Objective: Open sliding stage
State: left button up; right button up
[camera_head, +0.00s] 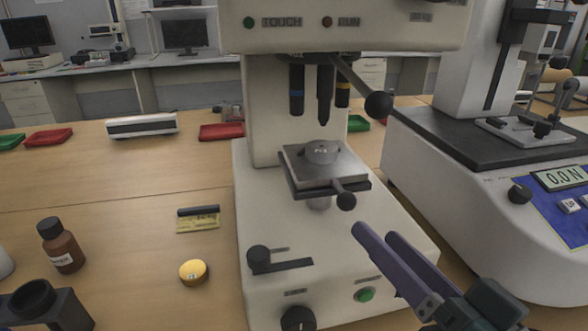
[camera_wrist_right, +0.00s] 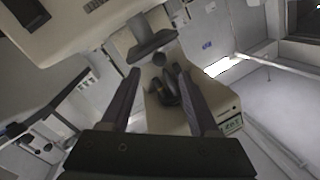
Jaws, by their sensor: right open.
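The stage (camera_head: 296,167) is a small dark metal plate on the cream tester (camera_head: 258,215) in the middle of the head view. A round grey specimen (camera_head: 322,151) lies on it, and a black ball knob (camera_head: 346,201) sticks out at its front. My right gripper (camera_head: 376,233) is open and empty, in front of the tester and below and right of the knob, apart from it in the picture. Its two fingers show in the right wrist view (camera_wrist_right: 160,82), with dark machine parts behind them that I cannot identify surely. My left gripper is not in view.
A ball-ended lever (camera_head: 378,104) hangs above the stage at the right. A second machine (camera_head: 470,205) with a display stands close on the right. A brown bottle (camera_head: 62,246), a yellow-topped round piece (camera_head: 193,272) and a black holder (camera_head: 45,309) stand on the table at left.

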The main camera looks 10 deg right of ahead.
aim_at(352, 207)
jog(key=b+x, duration=0.1)
jog(key=x, duration=0.7)
jog(key=shift+w, duration=0.4)
grip_shut()
dwell(0.9)
